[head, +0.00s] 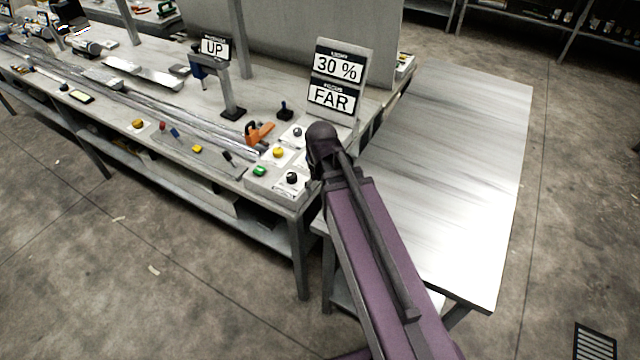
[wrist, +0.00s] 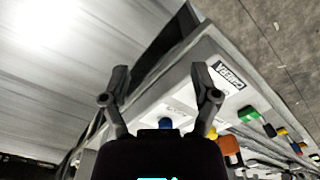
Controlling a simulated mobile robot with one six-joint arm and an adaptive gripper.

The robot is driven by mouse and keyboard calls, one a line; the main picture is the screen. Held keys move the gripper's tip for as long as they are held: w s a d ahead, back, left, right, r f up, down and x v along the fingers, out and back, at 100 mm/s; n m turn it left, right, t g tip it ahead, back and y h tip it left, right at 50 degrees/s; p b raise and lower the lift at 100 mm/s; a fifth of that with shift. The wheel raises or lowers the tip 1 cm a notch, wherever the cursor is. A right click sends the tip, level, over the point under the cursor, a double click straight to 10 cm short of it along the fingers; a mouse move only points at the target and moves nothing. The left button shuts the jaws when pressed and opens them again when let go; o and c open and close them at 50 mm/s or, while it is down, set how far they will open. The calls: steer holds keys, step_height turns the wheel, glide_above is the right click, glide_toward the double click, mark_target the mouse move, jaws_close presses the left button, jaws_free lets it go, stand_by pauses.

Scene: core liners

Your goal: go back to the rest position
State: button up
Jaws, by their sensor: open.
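My gripper (wrist: 161,82) shows in the wrist view with its two dark fingers spread apart and nothing between their tips. It is over the corner of a pale bench panel. In the head view my purple arm reaches up to the right end of the workbench, and its dark wrist hides the fingers. A control panel with a yellow knob (head: 278,152), a black knob (head: 292,178) and a green button (head: 259,171) lies just left of the wrist. I cannot tell the gap between fingers and panel.
A sign reading 30 % and FAR (head: 336,82) stands right behind my wrist. An orange clamp-like tool (head: 260,133) and a post with an UP sign (head: 215,48) stand on the bench. A bare pale table (head: 470,150) lies to the right. Open floor (head: 150,290) lies in front.

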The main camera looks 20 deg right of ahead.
stand_by(0.3)
steer(key=s, duration=0.3)
steer(key=shift+s+d+n, duration=0.1)
steer(key=shift+s+n, duration=0.25)
steer(key=shift+n, duration=0.05)
